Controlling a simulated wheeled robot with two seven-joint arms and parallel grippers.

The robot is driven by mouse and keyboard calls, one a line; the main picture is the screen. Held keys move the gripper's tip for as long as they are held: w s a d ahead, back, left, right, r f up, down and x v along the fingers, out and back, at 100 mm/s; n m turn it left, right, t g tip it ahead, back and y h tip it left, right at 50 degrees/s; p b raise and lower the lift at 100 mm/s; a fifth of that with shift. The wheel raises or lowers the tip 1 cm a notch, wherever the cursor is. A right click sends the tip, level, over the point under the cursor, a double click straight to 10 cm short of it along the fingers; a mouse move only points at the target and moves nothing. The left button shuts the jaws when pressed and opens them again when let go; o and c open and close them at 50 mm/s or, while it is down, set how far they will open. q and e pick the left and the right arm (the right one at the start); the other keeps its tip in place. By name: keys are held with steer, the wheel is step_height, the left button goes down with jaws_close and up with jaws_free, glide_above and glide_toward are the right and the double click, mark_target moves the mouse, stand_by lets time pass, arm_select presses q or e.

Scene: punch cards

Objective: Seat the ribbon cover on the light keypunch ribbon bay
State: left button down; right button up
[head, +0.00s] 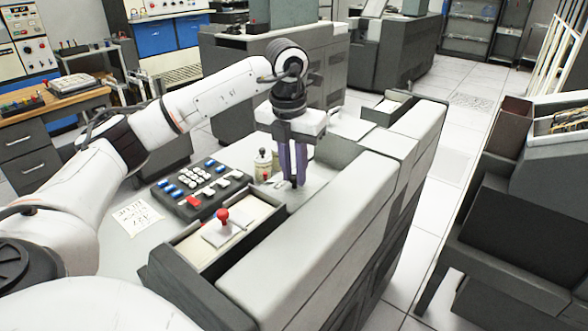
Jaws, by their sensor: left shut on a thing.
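My left gripper (293,183) points straight down over the light keypunch (325,237). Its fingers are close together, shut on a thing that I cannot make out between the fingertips. A pale plate with a red ball knob (222,216) lies in a dark-rimmed open tray (257,213) at the near end of the keypunch, left of and nearer than the gripper. I cannot tell for sure which part is the ribbon cover. The ribbon bay is not clear to see; the arm and fingers hide part of the surface there. My right gripper is out of view.
A dark keypad (200,188) with coloured keys and a small pale bottle (263,164) stand left of the gripper. A note card (136,215) lies on the desk. The keypunch's raised housing runs along the right. A dark machine (520,210) stands across the aisle.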

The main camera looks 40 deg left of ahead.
mark_target(294, 177)
arm_select(q)
steer(key=shift+f, duration=0.35)
stand_by(0.8)
steer(key=c, duration=1.2)
jaws_free()
steer(key=shift+o, duration=0.2)
steer(key=shift+r+p, duration=2.6)
steer(key=shift+r, duration=1.9)
